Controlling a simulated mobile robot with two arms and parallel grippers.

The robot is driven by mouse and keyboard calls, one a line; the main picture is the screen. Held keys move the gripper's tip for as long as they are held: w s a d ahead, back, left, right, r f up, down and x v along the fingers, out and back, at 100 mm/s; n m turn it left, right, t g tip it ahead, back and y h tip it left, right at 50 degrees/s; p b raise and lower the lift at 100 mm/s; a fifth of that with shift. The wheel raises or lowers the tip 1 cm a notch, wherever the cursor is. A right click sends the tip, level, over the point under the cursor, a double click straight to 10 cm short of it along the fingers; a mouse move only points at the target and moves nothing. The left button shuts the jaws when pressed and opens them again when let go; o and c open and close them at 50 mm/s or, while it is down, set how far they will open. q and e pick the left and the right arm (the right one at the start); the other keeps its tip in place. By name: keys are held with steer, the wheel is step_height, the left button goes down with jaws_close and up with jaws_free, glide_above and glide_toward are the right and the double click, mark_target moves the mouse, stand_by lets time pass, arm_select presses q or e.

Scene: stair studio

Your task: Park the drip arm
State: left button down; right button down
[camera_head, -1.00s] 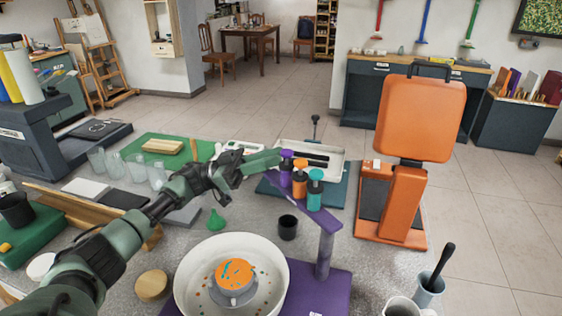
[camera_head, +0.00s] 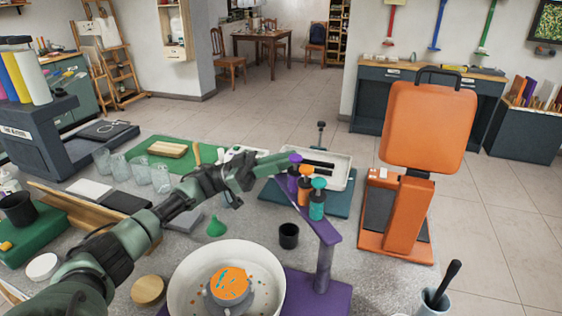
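The drip arm (camera_head: 325,231) is a purple bar on a purple post (camera_head: 323,268) over a purple base (camera_head: 318,298). It carries a purple bottle (camera_head: 293,183), an orange bottle (camera_head: 304,189) and a teal bottle (camera_head: 317,206) in a row. The bar slants away to the upper left, to the right of the white basin (camera_head: 187,263). My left gripper (camera_head: 290,161) reaches in from the left, with its fingertips at the top of the purple bottle by the bar's far end. Contact and finger gap are unclear. My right gripper is out of view.
A grey-rimmed pot (camera_head: 228,287) with an orange, speckled top sits in the basin. A black cup (camera_head: 288,236) stands beside the bar. An orange press (camera_head: 398,220) stands to the right, and a white tray (camera_head: 342,175) lies behind the bottles.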

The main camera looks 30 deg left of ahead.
arm_select(q)
steer(key=shift+s+d+f+g, duration=0.2)
steer(key=shift+d+f, duration=0.2)
steer(key=shift+f, duration=0.15)
steer(key=shift+s+d+f+g, duration=0.2)
steer(key=shift+d+f, duration=0.2)
steer(key=shift+f, duration=0.15)
steer(key=c, duration=1.3)
jaws_free()
steer(key=shift+o, duration=0.2)
step_height(320, 180, up, 22)
steer(key=a, duration=0.1)
steer(key=shift+w+a+t, duration=0.35)
steer(key=shift+w+t, duration=0.05)
